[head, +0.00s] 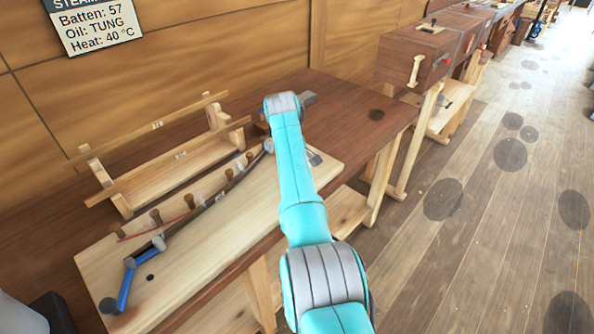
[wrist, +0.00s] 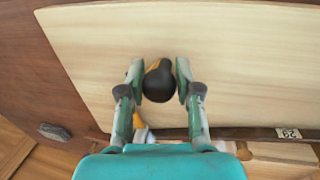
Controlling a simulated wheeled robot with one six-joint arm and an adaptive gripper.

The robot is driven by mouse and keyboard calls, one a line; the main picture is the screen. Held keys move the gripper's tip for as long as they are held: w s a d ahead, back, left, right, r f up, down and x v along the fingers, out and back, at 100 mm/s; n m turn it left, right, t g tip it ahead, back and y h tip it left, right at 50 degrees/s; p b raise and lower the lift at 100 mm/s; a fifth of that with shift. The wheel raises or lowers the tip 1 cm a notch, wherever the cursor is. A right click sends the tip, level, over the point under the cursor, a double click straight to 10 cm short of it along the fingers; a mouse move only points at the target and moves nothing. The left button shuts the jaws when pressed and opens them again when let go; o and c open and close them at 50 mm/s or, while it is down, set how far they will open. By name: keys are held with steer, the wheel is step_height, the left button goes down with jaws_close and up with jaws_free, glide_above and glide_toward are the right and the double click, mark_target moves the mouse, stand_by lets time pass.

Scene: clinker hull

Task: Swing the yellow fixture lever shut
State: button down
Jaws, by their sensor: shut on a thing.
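The yellow fixture lever shows in the wrist view as a black rounded knob (wrist: 159,84) with a yellow part beside it. My gripper (wrist: 159,70) has a finger on each side of the knob and is shut on it. The rest of the lever is mostly hidden by my gripper. The pale fixture board (wrist: 240,60) lies under the knob. In the head view my turquoise arm covers the lever and the gripper, and the board (head: 180,260) lies on the bench to the left of my arm.
A dark batten (head: 222,193) curves along pegs on the board. A blue lever (head: 125,285) is at the board's near left end. A wooden rack (head: 150,190) holding strips stands behind. Floor (head: 480,230) to the right is open.

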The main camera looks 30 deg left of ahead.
steer(key=shift+s+a, duration=0.1)
steer(key=c, duration=0.8)
jaws_free()
steer(key=r, duration=0.4)
steer(key=s+r, duration=0.1)
steer(key=r, duration=0.3)
steer(key=s+r, duration=0.1)
steer(key=r, duration=0.2)
steer(key=shift+s+a+r, duration=0.15)
steer(key=shift+a+r, duration=0.05)
steer(key=shift+r, duration=0.2)
